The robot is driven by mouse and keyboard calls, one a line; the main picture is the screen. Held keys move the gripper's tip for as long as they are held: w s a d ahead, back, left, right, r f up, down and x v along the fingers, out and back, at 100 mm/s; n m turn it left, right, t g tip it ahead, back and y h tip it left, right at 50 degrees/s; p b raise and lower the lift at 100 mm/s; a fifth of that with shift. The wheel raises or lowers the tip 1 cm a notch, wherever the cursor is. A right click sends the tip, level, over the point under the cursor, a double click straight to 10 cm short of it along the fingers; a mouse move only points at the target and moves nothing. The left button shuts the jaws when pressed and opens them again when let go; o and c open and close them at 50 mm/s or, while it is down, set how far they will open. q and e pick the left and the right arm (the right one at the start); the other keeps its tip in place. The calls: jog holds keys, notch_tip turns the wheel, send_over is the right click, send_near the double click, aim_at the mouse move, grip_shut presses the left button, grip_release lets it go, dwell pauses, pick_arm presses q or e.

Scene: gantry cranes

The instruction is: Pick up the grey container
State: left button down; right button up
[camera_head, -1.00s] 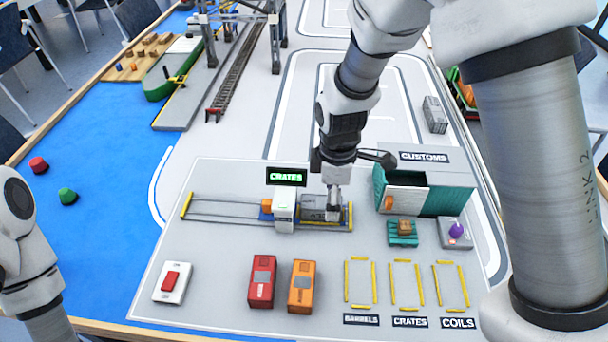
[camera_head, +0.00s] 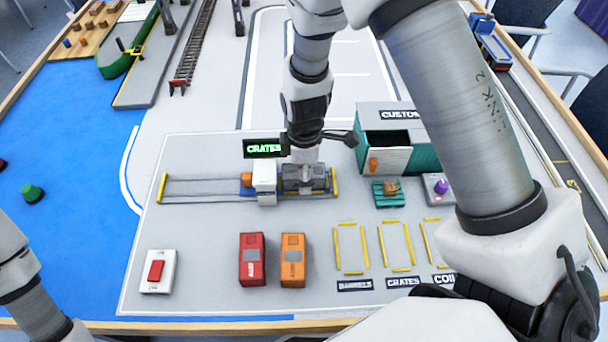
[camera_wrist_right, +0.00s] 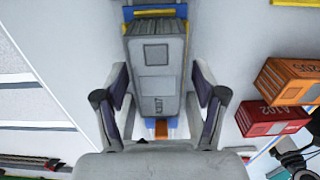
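The grey container (camera_head: 296,184) lies at the right end of the rail track, just right of the white scanner arch under the green "CRATES" sign. My right gripper (camera_wrist_right: 157,80) is open, with one finger on each side of the container and narrow gaps showing. In the head view my right gripper (camera_head: 303,160) points down over the container and hides part of it. My left arm shows at the lower left edge, but its gripper is out of view.
A red container (camera_head: 252,260) and an orange container (camera_head: 292,260) stand in front of the track. The teal customs shed (camera_head: 425,158) is close on the right. A white switch box (camera_head: 158,272) with a red button sits at front left. Yellow-marked bays are empty.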

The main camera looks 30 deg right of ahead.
jog(key=c, duration=0.9)
